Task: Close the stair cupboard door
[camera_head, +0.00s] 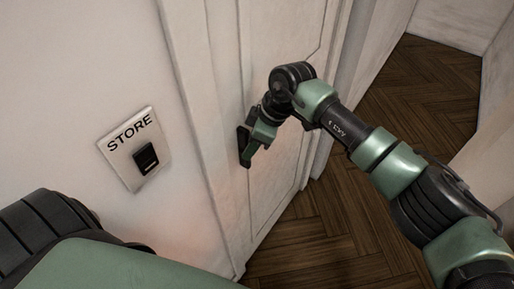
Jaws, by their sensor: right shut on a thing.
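The stair cupboard door (285,170) is a pale panelled door in the middle of the head view. It looks flush or nearly flush with its frame; I cannot tell whether it is fully shut. A dark handle (243,146) sits near its left edge. My right gripper (250,150) is at this handle and shut on it, with the arm reaching in from the right. The fingertips are partly hidden against the handle. Part of my left arm shows at the lower left, but its gripper is out of view.
A plate marked STORE (131,134) with a black switch is on the pale wall left of the door. Dark herringbone wooden floor (425,95) lies clear to the right, bounded by pale walls.

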